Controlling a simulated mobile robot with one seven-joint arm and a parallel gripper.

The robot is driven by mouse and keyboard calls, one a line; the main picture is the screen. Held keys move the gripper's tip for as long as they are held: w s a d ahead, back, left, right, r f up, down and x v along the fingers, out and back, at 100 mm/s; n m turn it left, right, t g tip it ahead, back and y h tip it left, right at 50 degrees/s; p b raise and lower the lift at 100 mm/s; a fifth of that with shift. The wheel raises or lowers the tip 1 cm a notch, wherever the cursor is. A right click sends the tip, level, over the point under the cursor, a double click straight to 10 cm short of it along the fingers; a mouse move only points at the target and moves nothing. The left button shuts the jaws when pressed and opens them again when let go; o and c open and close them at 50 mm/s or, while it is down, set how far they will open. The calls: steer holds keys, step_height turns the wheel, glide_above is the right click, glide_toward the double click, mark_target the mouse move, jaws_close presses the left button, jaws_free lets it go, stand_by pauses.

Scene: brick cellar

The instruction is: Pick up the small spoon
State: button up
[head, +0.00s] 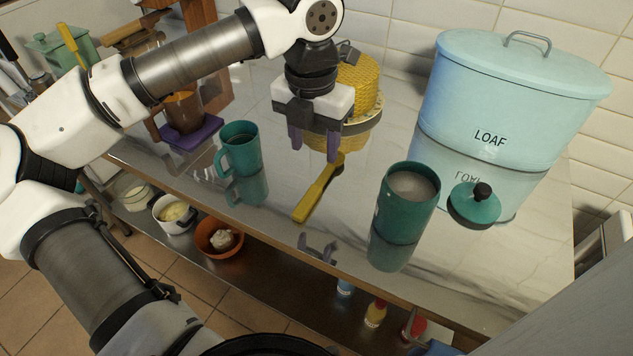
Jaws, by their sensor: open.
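A long yellow utensil (315,193) lies on the shiny counter, slanting from lower left to upper right. It may be the small spoon, but I cannot tell its exact kind. My gripper (314,143) points down above the counter near the utensil's upper right end. Its two dark purple fingers are apart, with nothing seen between them. The gap in height between fingers and utensil is hard to judge. No other spoon shows clearly.
A teal mug (240,148) stands to the left, a teal canister (408,195) to the right with its lid (474,205) beside it. A blue loaf bin (500,105) and a yellow wicker basket (362,85) stand behind.

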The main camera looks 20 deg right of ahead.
steer(key=p, duration=0.1)
glide_above(310, 196)
steer(key=f, duration=0.8)
steer(key=shift+s+d+f, duration=0.1)
steer(key=shift+s+f, duration=0.2)
steer(key=shift+s, duration=0.05)
steer(key=shift+w+f+p, duration=0.2)
steer(key=shift+f+p, duration=0.4)
steer(key=shift+f, duration=0.75)
steer(key=shift+w+f+p, duration=0.2)
steer(key=shift+f+p, duration=0.4)
steer(key=shift+f, duration=0.75)
jaws_close()
